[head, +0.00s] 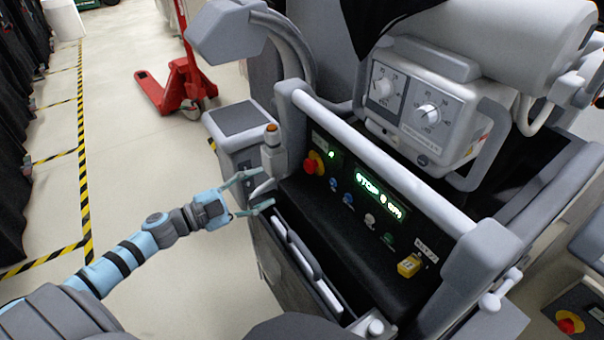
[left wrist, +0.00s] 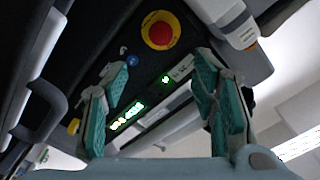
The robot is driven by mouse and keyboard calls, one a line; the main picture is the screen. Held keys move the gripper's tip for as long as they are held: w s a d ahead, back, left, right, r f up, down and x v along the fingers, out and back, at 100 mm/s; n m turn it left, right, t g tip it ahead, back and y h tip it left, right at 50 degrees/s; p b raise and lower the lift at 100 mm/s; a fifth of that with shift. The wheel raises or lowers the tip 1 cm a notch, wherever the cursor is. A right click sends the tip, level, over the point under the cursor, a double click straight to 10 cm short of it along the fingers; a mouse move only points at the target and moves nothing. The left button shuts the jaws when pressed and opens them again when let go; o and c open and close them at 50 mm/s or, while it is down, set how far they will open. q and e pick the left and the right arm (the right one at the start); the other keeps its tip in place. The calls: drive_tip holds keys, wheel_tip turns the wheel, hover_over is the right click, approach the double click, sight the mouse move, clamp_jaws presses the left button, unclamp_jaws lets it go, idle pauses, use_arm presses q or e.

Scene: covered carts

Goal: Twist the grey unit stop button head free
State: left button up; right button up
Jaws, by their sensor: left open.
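The grey unit (head: 380,165) is a cart with a sloped black panel. Its red stop button head (head: 314,163) sits on a yellow base at the panel's left end. In the left wrist view the red button (left wrist: 160,30) appears at the top, between and beyond the fingers. My left gripper (head: 262,190) is open and empty, to the left of the button and apart from it, with its fingers pointing toward the panel. In the left wrist view its teal finger pads (left wrist: 162,90) stand wide apart. My right gripper is not in view.
A light grey handle bar (head: 375,160) runs along the panel's far side. A grey post with an orange top (head: 272,150) stands close to my left gripper. Another red button (head: 570,322) sits at the lower right. A red pallet jack (head: 180,85) stands behind; the floor at left is clear.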

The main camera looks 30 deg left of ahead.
sight(305, 168)
use_arm(q)
drive_tip(key=x, duration=1.2)
drive_tip(key=shift+w+a+f, duration=0.1)
drive_tip(key=shift+w, duration=0.2)
drive_tip(key=c, duration=1.2)
